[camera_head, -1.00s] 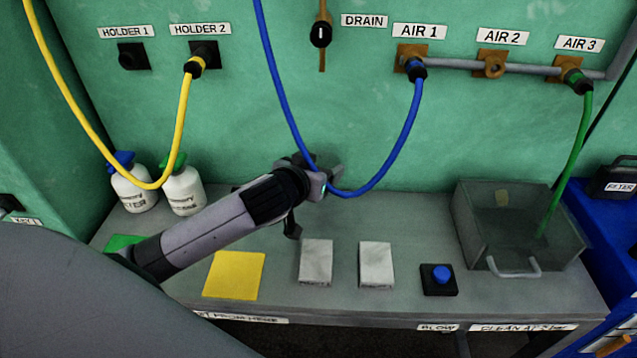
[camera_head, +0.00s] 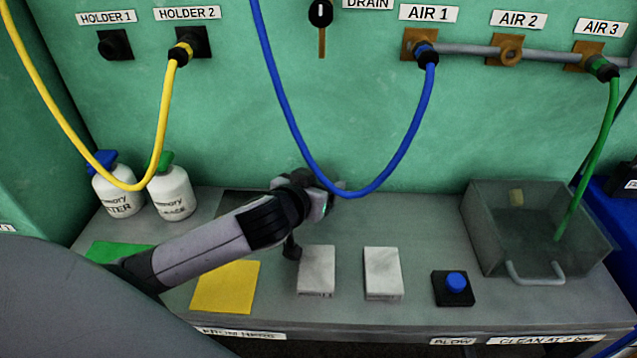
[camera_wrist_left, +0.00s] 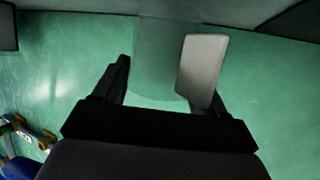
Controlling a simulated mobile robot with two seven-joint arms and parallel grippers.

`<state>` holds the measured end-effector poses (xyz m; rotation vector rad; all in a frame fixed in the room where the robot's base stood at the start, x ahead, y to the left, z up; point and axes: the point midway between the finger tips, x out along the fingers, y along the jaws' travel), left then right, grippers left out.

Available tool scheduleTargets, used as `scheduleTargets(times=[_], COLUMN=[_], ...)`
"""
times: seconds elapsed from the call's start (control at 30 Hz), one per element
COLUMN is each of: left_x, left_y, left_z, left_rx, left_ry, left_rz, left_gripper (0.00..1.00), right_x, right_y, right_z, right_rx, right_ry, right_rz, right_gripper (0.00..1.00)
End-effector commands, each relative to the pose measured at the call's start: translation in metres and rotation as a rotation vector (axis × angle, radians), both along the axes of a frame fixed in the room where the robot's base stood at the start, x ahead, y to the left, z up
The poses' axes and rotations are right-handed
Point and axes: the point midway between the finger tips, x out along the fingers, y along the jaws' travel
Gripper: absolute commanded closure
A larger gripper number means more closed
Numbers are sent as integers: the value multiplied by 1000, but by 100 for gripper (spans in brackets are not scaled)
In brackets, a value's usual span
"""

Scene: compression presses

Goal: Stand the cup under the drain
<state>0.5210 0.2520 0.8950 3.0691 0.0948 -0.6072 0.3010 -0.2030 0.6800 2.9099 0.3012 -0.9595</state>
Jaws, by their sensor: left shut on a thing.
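My left gripper (camera_head: 328,190) reaches in from the left, low in front of the green wall. In the left wrist view its fingers (camera_wrist_left: 165,88) are around a faint, see-through cup (camera_wrist_left: 160,60). A pale grey flat piece shows by the right finger; I cannot tell what it belongs to. In the head view I cannot make out the cup against the gripper and wall. The drain (camera_head: 322,40) is a thin brown pipe below a black valve, on the wall well above the gripper. My right gripper is out of view.
A blue hose (camera_head: 290,120) hangs in a loop close to my left gripper. Two white bottles (camera_head: 170,194) stand at the left. Two pale blocks (camera_head: 383,273), a blue button (camera_head: 456,282) and a grey bin (camera_head: 490,240) are on the bench.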

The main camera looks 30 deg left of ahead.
Motion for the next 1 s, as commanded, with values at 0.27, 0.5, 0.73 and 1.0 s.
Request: scheduleTargets(times=[0.27, 0.5, 0.73, 1.0], left_x=[0, 0, -13, -55], left_y=[0, 0, -1, -4], left_z=[-3, -3, 5, 22], left_rx=[1, 1, -1, -2], left_ry=[2, 2, 1, 1], left_rz=[0, 0, -2, -1], left_gripper=[2, 2, 2, 2], right_x=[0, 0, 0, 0], right_y=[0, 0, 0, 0], right_z=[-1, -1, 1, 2], right_rx=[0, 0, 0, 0], right_ry=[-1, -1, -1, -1], right_rz=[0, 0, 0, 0], right_gripper=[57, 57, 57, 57])
